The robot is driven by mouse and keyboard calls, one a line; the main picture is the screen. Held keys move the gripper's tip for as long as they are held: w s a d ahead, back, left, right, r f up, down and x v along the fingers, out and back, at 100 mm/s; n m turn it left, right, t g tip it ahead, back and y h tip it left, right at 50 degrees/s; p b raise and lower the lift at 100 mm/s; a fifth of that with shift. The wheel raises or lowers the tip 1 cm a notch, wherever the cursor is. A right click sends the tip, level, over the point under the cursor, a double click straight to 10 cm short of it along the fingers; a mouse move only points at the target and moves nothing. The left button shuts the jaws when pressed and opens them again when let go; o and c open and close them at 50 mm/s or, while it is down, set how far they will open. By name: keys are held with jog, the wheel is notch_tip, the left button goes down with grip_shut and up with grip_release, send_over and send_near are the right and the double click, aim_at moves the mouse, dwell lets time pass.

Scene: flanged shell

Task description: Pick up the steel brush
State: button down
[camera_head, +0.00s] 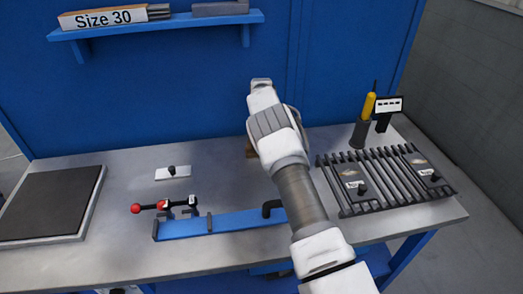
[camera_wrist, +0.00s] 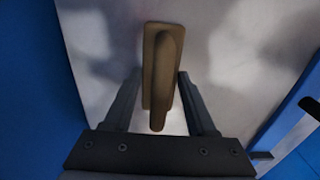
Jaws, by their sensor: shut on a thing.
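The steel brush (camera_wrist: 162,58) shows in the wrist view as a long brown body with a raised handle, over the grey bench top. My gripper (camera_wrist: 158,76) has one dark finger on each side of it and is shut on it. The bristles are hidden from this side. In the head view only a small brown part of the brush (camera_head: 249,148) shows beside my arm, near the back of the bench. The rest, and my fingers, are hidden behind my arm there. I cannot tell whether the brush touches the bench.
A blue fixture (camera_head: 235,221) with a red-knobbed clamp lies at the bench front. A slatted black rack (camera_head: 385,180) and a yellow-handled tool (camera_head: 369,106) stand right. A dark plate (camera_head: 50,205) lies left. A blue shelf (camera_head: 160,25) hangs above.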

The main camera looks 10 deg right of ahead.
jog(key=shift+r, duration=0.15)
jog(key=r, duration=0.4)
jog(key=shift+d+r, duration=0.2)
jog(key=shift+d, duration=0.15)
jog(key=d+r, duration=0.6)
jog(key=d, duration=0.5)
jog(key=shift+s+r, duration=0.15)
jog(key=shift+r, duration=0.05)
jog(key=c, duration=0.8)
grip_release()
jog(key=c, duration=0.6)
jog(key=shift+s, duration=0.1)
